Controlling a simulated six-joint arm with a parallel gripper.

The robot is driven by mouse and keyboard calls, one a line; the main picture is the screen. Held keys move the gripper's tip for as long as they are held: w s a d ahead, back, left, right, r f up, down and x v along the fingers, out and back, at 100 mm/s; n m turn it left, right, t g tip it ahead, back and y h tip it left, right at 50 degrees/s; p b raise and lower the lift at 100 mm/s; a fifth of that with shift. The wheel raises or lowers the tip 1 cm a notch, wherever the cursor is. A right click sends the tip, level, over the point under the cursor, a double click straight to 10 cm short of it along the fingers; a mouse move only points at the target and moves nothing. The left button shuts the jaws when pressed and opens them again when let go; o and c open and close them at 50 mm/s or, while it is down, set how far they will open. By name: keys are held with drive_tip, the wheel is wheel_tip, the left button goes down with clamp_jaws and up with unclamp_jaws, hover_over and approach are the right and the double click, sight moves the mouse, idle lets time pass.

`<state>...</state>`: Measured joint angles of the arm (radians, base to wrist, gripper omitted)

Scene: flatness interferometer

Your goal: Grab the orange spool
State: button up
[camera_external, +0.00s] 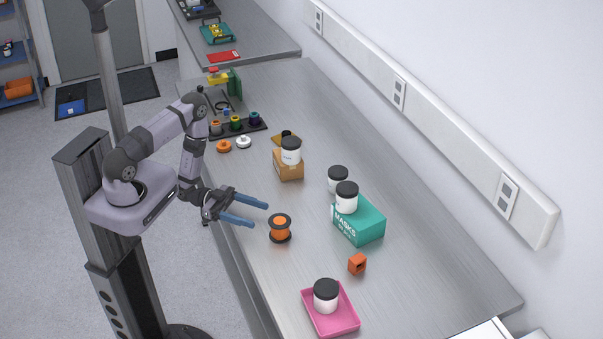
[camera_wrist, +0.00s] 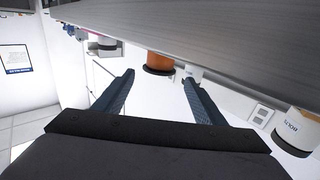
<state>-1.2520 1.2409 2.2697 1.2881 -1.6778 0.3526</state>
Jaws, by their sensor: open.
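The orange spool (camera_external: 280,228) has dark flanges and stands upright on the metal bench near its front edge. In the wrist view the spool (camera_wrist: 159,62) shows beyond the fingertips, between them in the picture, with the bench at the top of the frame. My gripper (camera_external: 261,215) is open and empty, with its blue fingers pointing at the spool from the left. The fingers appear apart from the spool. In the wrist view my gripper (camera_wrist: 160,74) has its two fingers spread wide.
A pink tray (camera_external: 345,323) holds a white jar (camera_external: 326,297). An orange block (camera_external: 357,264) and a teal masks box (camera_external: 369,232) with a jar on it stand right of the spool. A cardboard box (camera_external: 289,170) bears another jar. Bench around the spool is clear.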

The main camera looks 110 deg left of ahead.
sight(272, 218)
drive_tip(key=shift+w, duration=3.55)
drive_tip(key=c, duration=0.9)
drive_tip(key=shift+r, duration=0.2)
drive_tip(key=shift+c, duration=0.2)
drive_tip(key=shift+r+b, duration=0.8)
drive_tip(key=shift+r, duration=4.05)
